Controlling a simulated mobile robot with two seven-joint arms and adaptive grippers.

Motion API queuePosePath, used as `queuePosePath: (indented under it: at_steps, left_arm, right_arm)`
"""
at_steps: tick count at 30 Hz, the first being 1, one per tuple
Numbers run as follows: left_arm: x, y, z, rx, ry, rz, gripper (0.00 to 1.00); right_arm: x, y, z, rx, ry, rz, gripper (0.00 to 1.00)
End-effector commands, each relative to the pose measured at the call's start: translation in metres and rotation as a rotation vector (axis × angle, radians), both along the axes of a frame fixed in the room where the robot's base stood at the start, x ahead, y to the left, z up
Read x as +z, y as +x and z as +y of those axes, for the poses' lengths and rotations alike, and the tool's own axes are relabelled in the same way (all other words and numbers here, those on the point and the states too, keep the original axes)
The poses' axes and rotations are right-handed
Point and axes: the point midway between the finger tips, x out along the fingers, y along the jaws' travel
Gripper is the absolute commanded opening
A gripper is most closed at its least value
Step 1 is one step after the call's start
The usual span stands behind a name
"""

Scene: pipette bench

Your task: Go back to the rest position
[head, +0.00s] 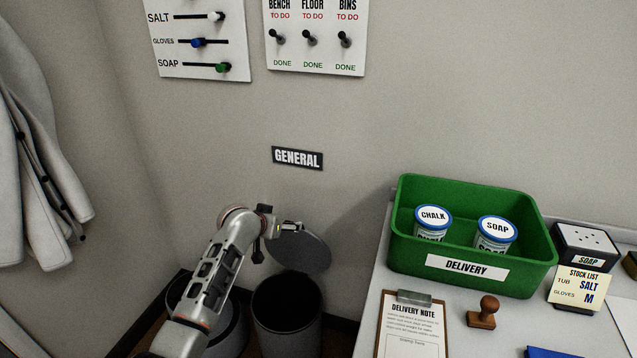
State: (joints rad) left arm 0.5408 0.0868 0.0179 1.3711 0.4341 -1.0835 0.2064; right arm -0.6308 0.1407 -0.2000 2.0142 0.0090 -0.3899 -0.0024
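My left arm reaches in from the lower left. Its gripper (290,227) is over the general bin, at the upper edge of a round grey lid (310,252). The fingers are small and partly hidden, so I cannot tell if they are open or shut, or if they touch the lid. The lid is tilted up behind the dark open mouth of the bin (287,325). My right gripper is out of view.
A second bin (232,335) stands partly behind my arm. The bench (372,310) at right holds a green delivery crate (400,255) with chalk (432,218) and soap (496,230) tubs, a clipboard (410,330) and a stamp (483,312). A coat (40,170) hangs at left.

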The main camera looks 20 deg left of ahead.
Motion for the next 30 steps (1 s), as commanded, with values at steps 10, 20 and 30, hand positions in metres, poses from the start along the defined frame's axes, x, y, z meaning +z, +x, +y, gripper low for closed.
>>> queuePosePath:
  at_steps: [10,20,30]
  left_arm:
    - [-0.058,-0.064,-0.010,-0.030,0.055,0.004,0.69]
    - [-0.129,-0.213,-0.050,-0.131,0.123,-0.018,0.69]
    - [-0.140,-0.374,-0.104,-0.248,0.118,-0.044,0.69]
  right_arm:
    - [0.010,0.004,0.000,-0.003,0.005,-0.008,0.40]
    - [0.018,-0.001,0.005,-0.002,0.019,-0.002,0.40]
    - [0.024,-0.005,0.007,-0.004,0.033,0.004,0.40]
